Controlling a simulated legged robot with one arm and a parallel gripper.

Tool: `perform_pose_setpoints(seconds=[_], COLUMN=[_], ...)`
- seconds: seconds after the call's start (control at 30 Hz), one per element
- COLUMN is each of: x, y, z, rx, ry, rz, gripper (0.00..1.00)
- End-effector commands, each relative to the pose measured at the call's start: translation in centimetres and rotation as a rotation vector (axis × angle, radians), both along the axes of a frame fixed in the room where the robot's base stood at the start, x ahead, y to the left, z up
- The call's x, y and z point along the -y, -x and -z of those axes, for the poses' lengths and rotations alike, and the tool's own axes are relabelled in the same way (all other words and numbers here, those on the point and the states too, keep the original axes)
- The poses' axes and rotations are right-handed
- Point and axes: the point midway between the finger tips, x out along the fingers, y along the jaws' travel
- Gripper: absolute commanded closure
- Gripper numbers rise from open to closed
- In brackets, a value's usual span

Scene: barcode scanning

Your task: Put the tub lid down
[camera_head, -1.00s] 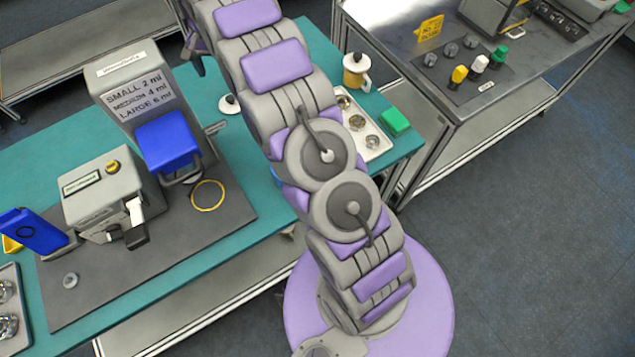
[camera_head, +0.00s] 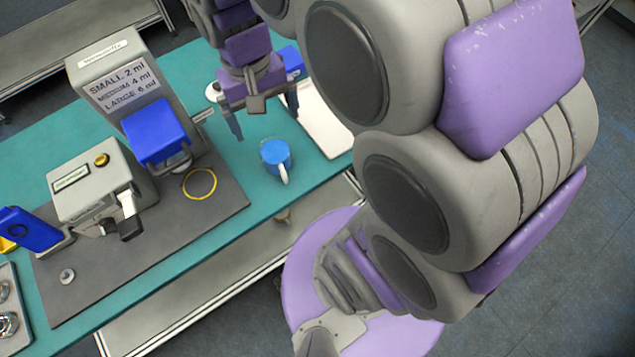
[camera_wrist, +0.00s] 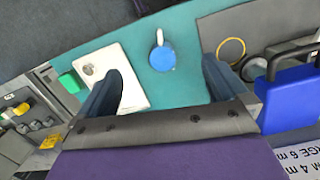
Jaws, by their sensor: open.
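My gripper (camera_head: 264,120) is open above the teal table, with nothing between its fingers; its spread fingers also show in the wrist view (camera_wrist: 162,70). A white round piece (camera_head: 212,92), perhaps the tub lid, lies on the table just left of my gripper, partly hidden. I cannot confirm that it is the lid. A mug with a blue top (camera_head: 275,155) stands below and right of the fingers in the head view. In the wrist view this mug (camera_wrist: 161,58) shows beyond the gap between the fingers.
A white tray (camera_head: 322,125) lies to the right, partly behind my arm. A grey mat (camera_head: 110,245) carries a dispenser with a blue head (camera_head: 155,135), a grey machine (camera_head: 95,180) and a yellow ring (camera_head: 200,184). Bare teal table (camera_head: 245,180) surrounds the mug.

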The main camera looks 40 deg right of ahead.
Motion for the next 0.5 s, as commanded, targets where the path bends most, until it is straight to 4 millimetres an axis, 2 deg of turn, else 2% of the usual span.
perform_pose_setpoints(seconds=[0.03,0.1,0.3,0.4,0.5], x=[0.1,0.1,0.3,0.3,0.4], y=[2.1,4.9,11.6,13.8,15.1], z=[0.0,0.4,1.8,2.4,2.9], rx=[-0.002,-0.011,-0.028,-0.031,-0.039], ry=[-0.001,-0.004,-0.011,-0.015,-0.017], rz=[-0.017,-0.046,-0.117,-0.139,-0.152], gripper=[0.00,0.00,0.00,0.00,0.00])
